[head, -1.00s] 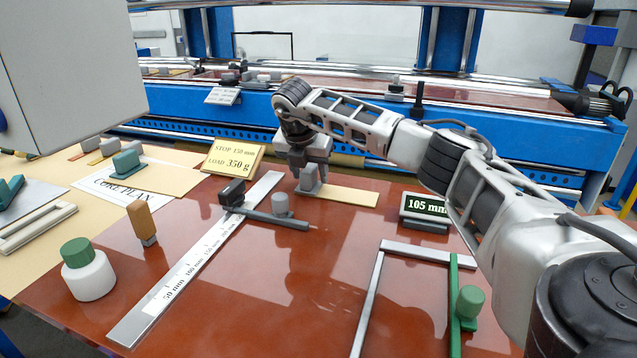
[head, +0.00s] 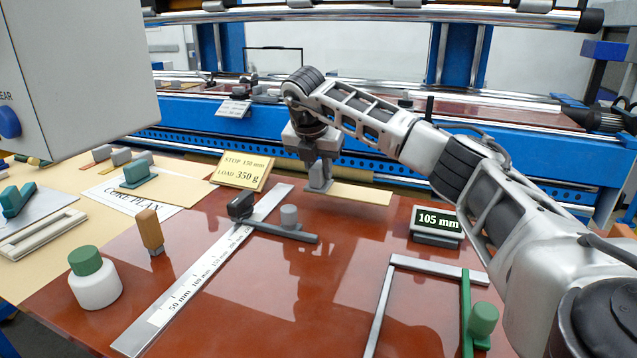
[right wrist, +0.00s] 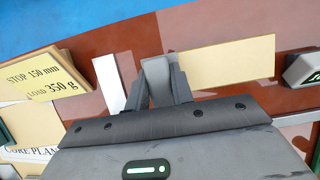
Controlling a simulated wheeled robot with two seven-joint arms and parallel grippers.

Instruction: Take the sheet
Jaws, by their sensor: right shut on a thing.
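The sheet is a thin tan rectangle (head: 352,193) with an upright grey block (head: 320,178) at its left end. My right gripper (head: 319,168) points down and is shut on the grey block. The sheet looks a little above the red-brown table, roughly level. In the right wrist view the grey block (right wrist: 158,78) stands between the two dark fingers, and the sheet (right wrist: 228,63) reaches out to the right. My left gripper is not in view.
A ruler (head: 205,268) with a dark stop and grey arm lies left of the sheet. A "STOP 150 mm, LOAD 350 g" sign (head: 243,171) stands behind it. The blue winder stands behind.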

